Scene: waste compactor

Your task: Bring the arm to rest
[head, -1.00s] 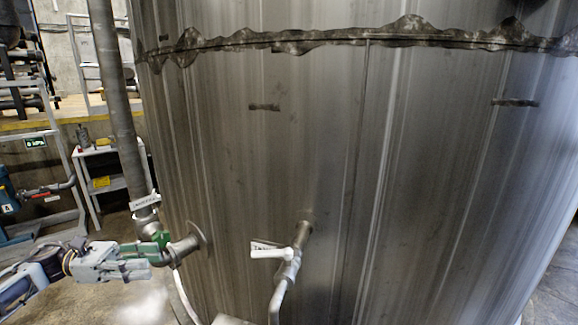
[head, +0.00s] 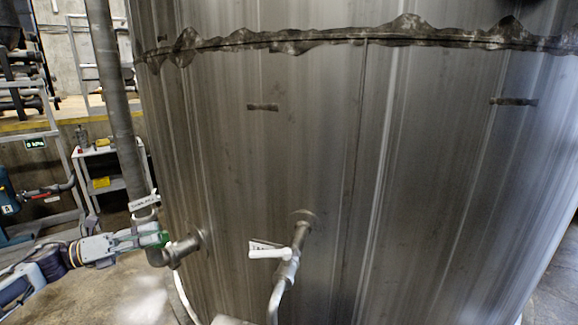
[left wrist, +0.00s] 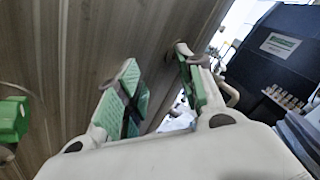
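My left gripper (head: 150,236) comes in from the left in the head view, in front of the pipe fitting at the tank's lower left. In the left wrist view its two green-padded fingers (left wrist: 160,85) stand apart with nothing between them. A green part (left wrist: 10,118) shows at that view's left edge, clear of the fingers. In the head view the gripper hides part of the fitting, so I cannot tell whether they touch. My right gripper is not in view.
A large metal tank (head: 330,150) fills most of the head view. A pipe with a white-handled valve (head: 268,251) sticks out of its front. A vertical pipe (head: 118,110) runs up at the left. A grey shelf cart (head: 105,180) and railings stand behind; some floor is clear.

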